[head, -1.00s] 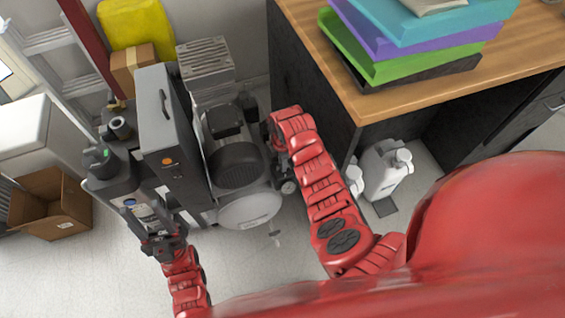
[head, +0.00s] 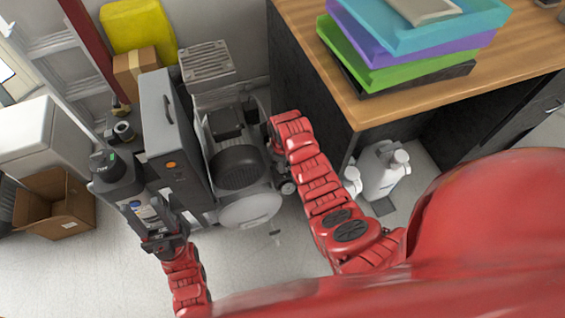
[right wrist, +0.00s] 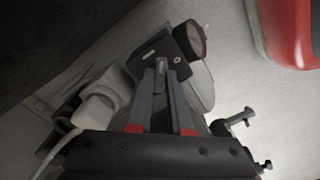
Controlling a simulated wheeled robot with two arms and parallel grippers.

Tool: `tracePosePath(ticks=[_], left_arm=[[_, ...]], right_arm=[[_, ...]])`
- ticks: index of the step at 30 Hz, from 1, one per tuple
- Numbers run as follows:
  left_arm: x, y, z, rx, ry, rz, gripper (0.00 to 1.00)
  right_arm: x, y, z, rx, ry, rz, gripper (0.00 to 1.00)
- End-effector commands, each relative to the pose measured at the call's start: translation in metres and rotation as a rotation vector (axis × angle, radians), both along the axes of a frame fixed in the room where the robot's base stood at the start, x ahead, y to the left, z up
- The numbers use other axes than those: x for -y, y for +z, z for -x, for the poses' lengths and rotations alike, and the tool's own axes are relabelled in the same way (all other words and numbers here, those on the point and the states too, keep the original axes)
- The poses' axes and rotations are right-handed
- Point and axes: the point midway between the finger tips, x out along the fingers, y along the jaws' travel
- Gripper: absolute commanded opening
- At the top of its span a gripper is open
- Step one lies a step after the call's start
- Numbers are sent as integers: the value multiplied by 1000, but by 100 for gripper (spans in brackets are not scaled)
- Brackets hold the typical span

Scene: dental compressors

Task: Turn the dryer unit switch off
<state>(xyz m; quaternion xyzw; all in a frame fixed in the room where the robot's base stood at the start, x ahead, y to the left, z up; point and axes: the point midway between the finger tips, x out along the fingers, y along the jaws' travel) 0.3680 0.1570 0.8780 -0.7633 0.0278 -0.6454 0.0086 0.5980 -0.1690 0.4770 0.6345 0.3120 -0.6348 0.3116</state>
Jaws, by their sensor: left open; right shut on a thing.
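The compressor (head: 240,165) stands on the floor with a tall dark grey cabinet (head: 165,120) that carries a small orange control (head: 171,165). Which part is the dryer unit's switch is unclear in the head view. In the right wrist view, the fingers of my right gripper (right wrist: 160,75) are shut on a small part (right wrist: 160,67) below a dark box (right wrist: 165,50) with a round dial (right wrist: 190,40). In the head view this gripper is hidden behind my red arm and the compressor. My left gripper (head: 163,241) is open beside a dark canister (head: 125,185).
A wooden-topped desk (head: 365,112) with stacked trays (head: 400,60) stands at the right. White jugs (head: 380,170) are below it. An open cardboard box (head: 60,205) lies at the left. A white plug with a cable (right wrist: 95,108) is left of my right gripper. Floor in front is clear.

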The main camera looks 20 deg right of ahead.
Motion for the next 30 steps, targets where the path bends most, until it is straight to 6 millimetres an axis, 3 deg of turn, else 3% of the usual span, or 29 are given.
tracePosePath(ticks=[18, 30], left_arm=[[0, 30, 0, 0, 0, 0, 50], [0, 39, 0, 0, 0, 0, 50]], right_arm=[[0, 2, 0, 0, -575, -2, 0], [-1, 2, -1, 0, -823, -2, 0]])
